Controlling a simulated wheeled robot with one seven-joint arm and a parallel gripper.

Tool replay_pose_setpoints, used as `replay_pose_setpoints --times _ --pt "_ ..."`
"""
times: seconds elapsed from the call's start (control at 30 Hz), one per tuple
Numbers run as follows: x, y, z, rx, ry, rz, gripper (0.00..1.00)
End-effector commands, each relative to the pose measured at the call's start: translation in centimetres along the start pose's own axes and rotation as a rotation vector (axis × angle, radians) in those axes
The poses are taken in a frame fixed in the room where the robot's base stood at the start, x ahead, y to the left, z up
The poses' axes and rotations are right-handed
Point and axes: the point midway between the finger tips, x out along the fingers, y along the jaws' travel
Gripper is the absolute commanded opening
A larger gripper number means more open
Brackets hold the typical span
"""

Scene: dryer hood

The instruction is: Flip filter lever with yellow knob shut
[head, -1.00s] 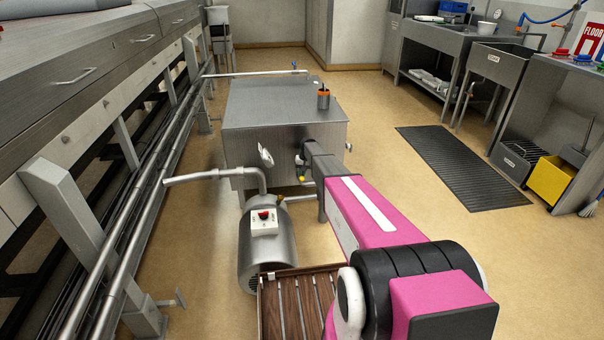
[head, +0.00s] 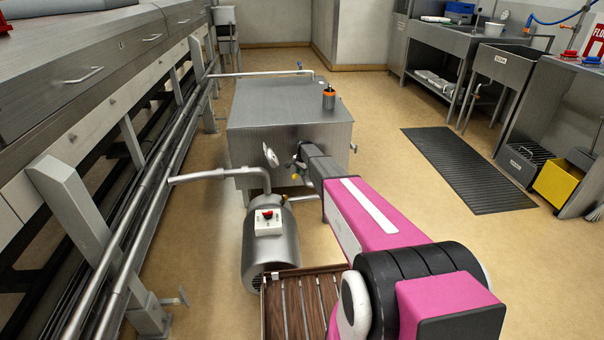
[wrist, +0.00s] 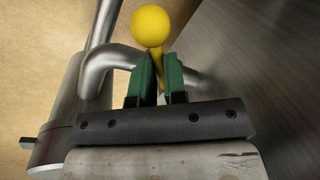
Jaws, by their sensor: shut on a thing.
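The yellow knob (wrist: 150,25) is a round ball on a short yellow lever (wrist: 158,68). In the wrist view the lever stands between the two green fingers of my gripper (wrist: 156,78), which is shut on it just below the knob. In the head view the yellow knob (head: 294,178) is a small spot at the front face of the steel tank (head: 290,100). My gripper (head: 299,172) reaches it at the end of my pink arm. The lever's base is hidden.
A steel motor pump (head: 270,245) with a bent pipe (head: 222,174) stands in front of the tank, left of my arm. A wooden slatted rack (head: 300,305) lies below my arm. A counter (head: 75,85) runs along the left. The floor to the right is open around a dark mat (head: 467,168).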

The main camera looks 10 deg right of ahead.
Motion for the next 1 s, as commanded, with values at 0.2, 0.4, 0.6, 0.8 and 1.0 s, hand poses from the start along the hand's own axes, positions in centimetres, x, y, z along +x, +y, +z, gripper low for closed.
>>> replay_pose_setpoints --times 0.2,0.4,0.6,0.8,1.0 --pt "0.2 -1.0 0.1 0.200 0.039 -0.001 0.00" --pt "0.4 -1.8 -0.2 0.379 0.075 0.000 0.00" --pt "0.5 -2.5 -0.4 0.529 0.105 -0.001 0.00" --pt "0.6 -2.9 -0.7 0.637 0.126 -0.001 0.00" --pt "0.6 -3.1 -0.8 0.698 0.138 -0.001 0.00"
